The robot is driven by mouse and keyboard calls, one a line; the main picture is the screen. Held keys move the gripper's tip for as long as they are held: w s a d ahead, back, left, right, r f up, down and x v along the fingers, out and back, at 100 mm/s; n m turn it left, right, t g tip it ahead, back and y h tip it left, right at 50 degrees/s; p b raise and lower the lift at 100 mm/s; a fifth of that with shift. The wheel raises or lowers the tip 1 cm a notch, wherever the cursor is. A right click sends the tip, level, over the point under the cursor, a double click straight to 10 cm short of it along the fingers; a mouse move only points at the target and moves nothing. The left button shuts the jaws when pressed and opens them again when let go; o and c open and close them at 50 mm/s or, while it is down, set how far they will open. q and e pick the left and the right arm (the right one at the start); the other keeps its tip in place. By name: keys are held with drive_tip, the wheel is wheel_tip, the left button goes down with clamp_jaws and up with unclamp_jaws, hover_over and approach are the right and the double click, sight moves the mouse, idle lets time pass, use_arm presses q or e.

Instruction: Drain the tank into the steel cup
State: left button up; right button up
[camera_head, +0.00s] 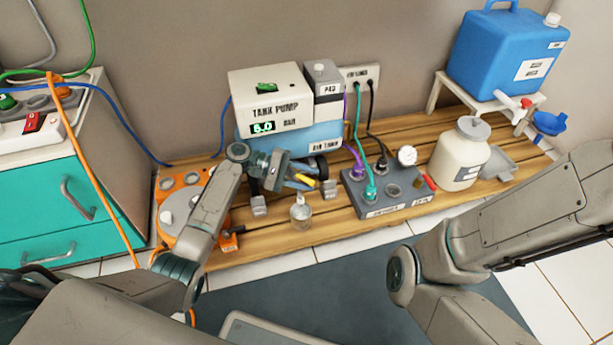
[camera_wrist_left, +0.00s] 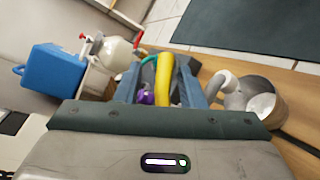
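The blue air tank (camera_head: 313,139) sits on the wooden bench under the white tank pump box (camera_head: 272,98). A yellow lever (camera_head: 306,181) shows at its front, and in the left wrist view (camera_wrist_left: 164,80). The small, shiny steel cup (camera_head: 301,214) stands on the bench just in front; it also shows in the left wrist view (camera_wrist_left: 262,104), beside a pale pipe end (camera_wrist_left: 222,84). My left gripper (camera_head: 294,197) is open, with its fingers apart on either side of the yellow lever; contact is unclear. My right gripper is out of view.
A grey socket block (camera_head: 385,201) with plugged hoses lies right of the cup. A cream jar (camera_head: 459,155) and blue canister (camera_head: 506,55) stand further right. An orange unit (camera_head: 175,208) is at left. My right arm crosses the lower right.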

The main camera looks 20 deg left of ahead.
sight(300, 175)
use_arm(q)
drive_tip(key=p+v, duration=0.2)
drive_tip(key=v, duration=0.4)
drive_tip(key=shift+a+r+p, duration=0.15)
drive_tip(key=shift+a+p, duration=0.05)
drive_tip(key=shift+p, duration=0.15)
drive_tip(key=shift+a, duration=0.4)
